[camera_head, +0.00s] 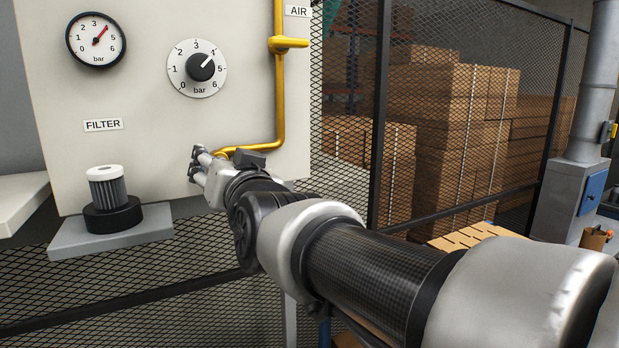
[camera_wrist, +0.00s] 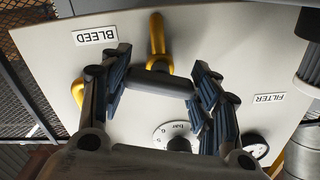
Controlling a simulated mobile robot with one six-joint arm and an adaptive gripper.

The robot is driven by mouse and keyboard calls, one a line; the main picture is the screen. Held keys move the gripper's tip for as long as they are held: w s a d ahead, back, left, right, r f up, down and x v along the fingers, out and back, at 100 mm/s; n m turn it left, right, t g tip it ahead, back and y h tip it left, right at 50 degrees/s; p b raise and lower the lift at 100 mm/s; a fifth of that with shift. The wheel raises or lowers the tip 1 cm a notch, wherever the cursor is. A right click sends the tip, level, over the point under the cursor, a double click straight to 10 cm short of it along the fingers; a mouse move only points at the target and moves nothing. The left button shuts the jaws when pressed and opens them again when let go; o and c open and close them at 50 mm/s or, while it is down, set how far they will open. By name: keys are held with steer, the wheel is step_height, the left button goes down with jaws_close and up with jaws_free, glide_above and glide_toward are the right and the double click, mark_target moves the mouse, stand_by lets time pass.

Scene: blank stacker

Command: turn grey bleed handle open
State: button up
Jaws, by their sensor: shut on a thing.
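The grey bleed handle (camera_wrist: 160,84) is a dark bar across the yellow pipe in the wrist view, near the BLEED label (camera_wrist: 97,36). My gripper (camera_wrist: 161,78) has one finger at each end of the bar and is shut on it. In the head view my gripper (camera_head: 197,166) is at the lower part of the pale panel (camera_head: 150,110), by the lower end of the yellow pipe (camera_head: 280,100). The handle and its label are hidden there behind my gripper and wrist.
A yellow AIR handle (camera_head: 289,43) sits on the pipe. A filter (camera_head: 109,190) stands on a grey shelf (camera_head: 110,236) at left. Mesh fencing (camera_head: 345,180) borders the panel, with boxes (camera_head: 440,110) behind it.

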steer(key=m+b, duration=0.2)
steer(key=m, duration=0.1)
steer(key=shift+f+m+b, duration=0.1)
steer(key=shift+m+b, duration=0.2)
steer(key=shift+m, duration=0.1)
steer(key=m+b, duration=0.1)
steer(key=m, duration=0.2)
steer(key=shift+m, duration=0.3)
steer(key=m+b, duration=0.1)
steer(key=m, duration=0.5)
steer(key=shift+m, duration=0.6)
steer(key=o, duration=1.1)
steer(key=v, duration=1.2)
